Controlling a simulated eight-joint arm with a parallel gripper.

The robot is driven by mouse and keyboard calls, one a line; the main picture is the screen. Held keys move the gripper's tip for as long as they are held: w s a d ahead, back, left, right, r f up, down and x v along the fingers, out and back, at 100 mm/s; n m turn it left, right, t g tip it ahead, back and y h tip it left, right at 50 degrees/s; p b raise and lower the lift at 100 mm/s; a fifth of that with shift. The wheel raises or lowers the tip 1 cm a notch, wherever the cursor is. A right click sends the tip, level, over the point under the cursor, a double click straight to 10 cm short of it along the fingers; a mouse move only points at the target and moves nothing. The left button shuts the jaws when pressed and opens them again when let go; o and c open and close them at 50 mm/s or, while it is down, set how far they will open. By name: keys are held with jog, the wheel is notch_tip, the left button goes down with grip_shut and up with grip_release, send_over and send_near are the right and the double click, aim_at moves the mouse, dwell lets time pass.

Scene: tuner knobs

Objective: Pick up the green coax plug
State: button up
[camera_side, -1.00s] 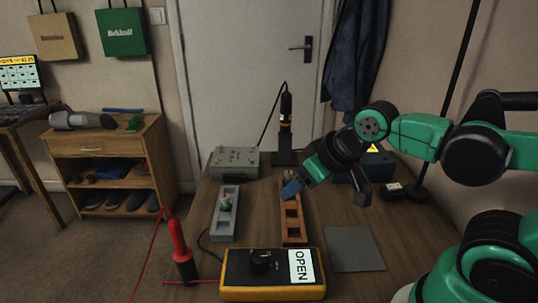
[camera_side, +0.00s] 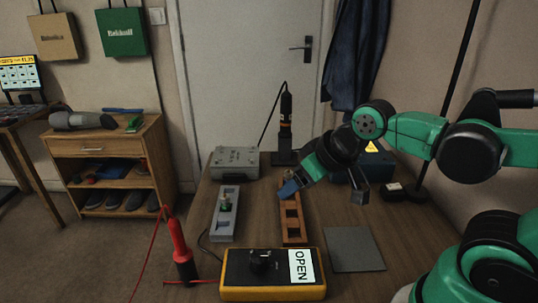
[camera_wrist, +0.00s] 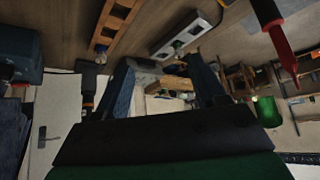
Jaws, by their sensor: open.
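The green coax plug (camera_side: 224,205) stands in the grey slotted rack (camera_side: 222,228) on the table, left of the wooden rack. In the wrist view a small green piece (camera_wrist: 178,44) shows in the grey rack, beyond my fingertips. My gripper (camera_side: 288,190) is over the far part of the wooden rack, to the right of the plug and apart from it. In the wrist view its two blue fingers are spread, with nothing held between them.
The wooden slotted rack (camera_side: 293,227) lies under my gripper. A yellow-edged meter box (camera_side: 240,283) marked OPEN is in front, with a red probe (camera_side: 181,253) at left. A grey metal box (camera_side: 235,163) and a dark stand (camera_side: 286,130) are behind. A grey mat (camera_side: 354,250) lies bare at right.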

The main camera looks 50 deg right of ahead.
aim_at(226, 195)
jog(key=w+f+n+y, duration=0.2)
jog(key=w, duration=0.2)
jog(key=w+f+n+t+y, duration=0.1)
jog(key=w+f+n+y, duration=0.2)
jog(key=w, duration=0.2)
jog(key=w+a+f+n+y, duration=0.1)
jog(key=w+f+n+y, duration=0.1)
jog(key=w, duration=0.3)
jog(key=shift+w+f+n+y, duration=0.2)
jog(key=shift+f+n+y, duration=0.2)
jog(key=shift+f+n, duration=0.1)
jog(key=shift+w+f+n+t+y, duration=0.2)
jog(key=shift+f+n+t+y, duration=0.15)
jog(key=shift+f, duration=0.2)
jog(key=shift+x, duration=2.8)
grip_shut()
